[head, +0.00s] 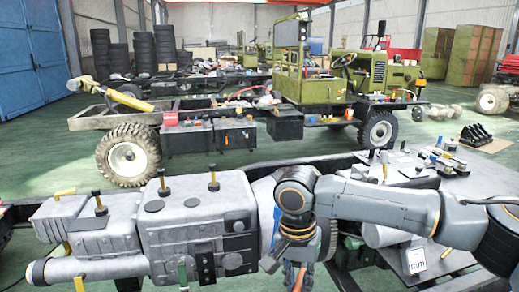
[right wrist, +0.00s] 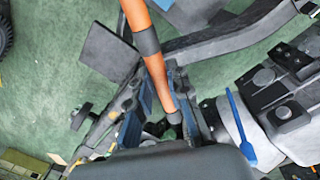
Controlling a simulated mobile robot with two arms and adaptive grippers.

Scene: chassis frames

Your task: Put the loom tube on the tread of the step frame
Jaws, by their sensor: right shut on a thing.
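The loom tube (right wrist: 160,70) is orange with grey bands. In the right wrist view it runs from the top edge down between the dark fingers of my right gripper (right wrist: 165,112), which is shut on it. In the head view my right gripper (head: 297,262) points down in front of the chassis, and a short orange part of the tube (head: 300,279) shows at the bottom edge. A flat dark grey plate (right wrist: 105,52) lies left of the tube in the right wrist view; I cannot tell whether it is the step frame's tread. My left gripper is not in view.
A large grey engine and gearbox block (head: 195,220) stands left of my right arm. A blue spatula-shaped piece (right wrist: 240,128) is right of the gripper. Dark chassis rails (right wrist: 235,38) cross nearby. Green floor (right wrist: 45,95) is open at the left of the wrist view.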

